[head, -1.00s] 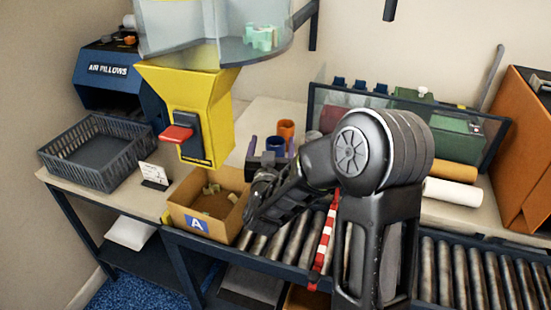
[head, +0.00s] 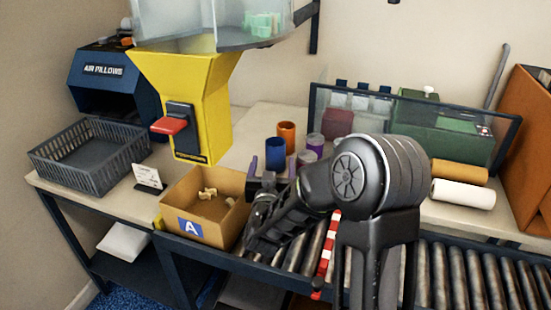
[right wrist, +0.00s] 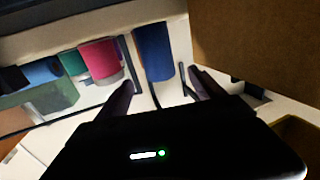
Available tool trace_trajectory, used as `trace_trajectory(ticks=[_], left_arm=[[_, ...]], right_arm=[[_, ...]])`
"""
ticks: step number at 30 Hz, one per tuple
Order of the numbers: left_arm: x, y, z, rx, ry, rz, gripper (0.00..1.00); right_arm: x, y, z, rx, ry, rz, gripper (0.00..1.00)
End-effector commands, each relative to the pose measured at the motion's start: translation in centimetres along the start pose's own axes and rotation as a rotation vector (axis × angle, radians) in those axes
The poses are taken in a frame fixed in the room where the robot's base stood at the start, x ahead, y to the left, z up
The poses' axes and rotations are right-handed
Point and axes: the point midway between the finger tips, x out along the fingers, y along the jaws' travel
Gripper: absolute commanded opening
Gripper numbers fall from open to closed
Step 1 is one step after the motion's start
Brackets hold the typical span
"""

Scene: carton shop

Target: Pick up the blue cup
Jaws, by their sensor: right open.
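The blue cup (head: 275,152) stands upright on the pale table behind the roller conveyor. My right gripper (head: 273,166) is open, its purple fingertips on either side of the cup's lower part in the head view. In the right wrist view the blue cup (right wrist: 153,50) shows between the two open fingers (right wrist: 160,80), with gaps on both sides. I cannot tell how far the fingers reach around it. My left gripper is not in view.
An orange cup (head: 286,133) stands just behind the blue one, and a purple cup (head: 315,143) to its right. An open carton (head: 184,208) marked A is at the left of the gripper. A yellow dispenser (head: 205,100) rises behind the carton. White and brown rolls lie at right.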

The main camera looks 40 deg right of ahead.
Motion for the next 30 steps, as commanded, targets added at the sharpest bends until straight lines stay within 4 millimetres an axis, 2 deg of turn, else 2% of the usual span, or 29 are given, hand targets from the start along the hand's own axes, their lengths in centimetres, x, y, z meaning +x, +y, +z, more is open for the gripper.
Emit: trace_trajectory(ticks=[10, 13, 23, 26, 30], left_arm=[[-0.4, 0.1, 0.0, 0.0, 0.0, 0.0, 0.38], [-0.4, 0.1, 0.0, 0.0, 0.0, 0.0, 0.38], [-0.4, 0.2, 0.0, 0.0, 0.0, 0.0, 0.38], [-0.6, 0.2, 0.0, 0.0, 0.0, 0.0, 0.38], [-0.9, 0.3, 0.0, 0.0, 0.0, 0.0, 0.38]], right_arm=[[5.4, 0.1, -0.1, -0.001, 0.001, 0.002, 0.78], [6.0, 0.1, 0.0, -0.001, 0.0, 0.001, 0.78], [6.2, 0.1, -0.1, 0.0, 0.001, 0.001, 0.78], [6.9, 0.1, -0.2, 0.0, 0.001, 0.002, 0.78], [8.9, 0.2, -0.3, -0.001, 0.002, 0.002, 0.78]])
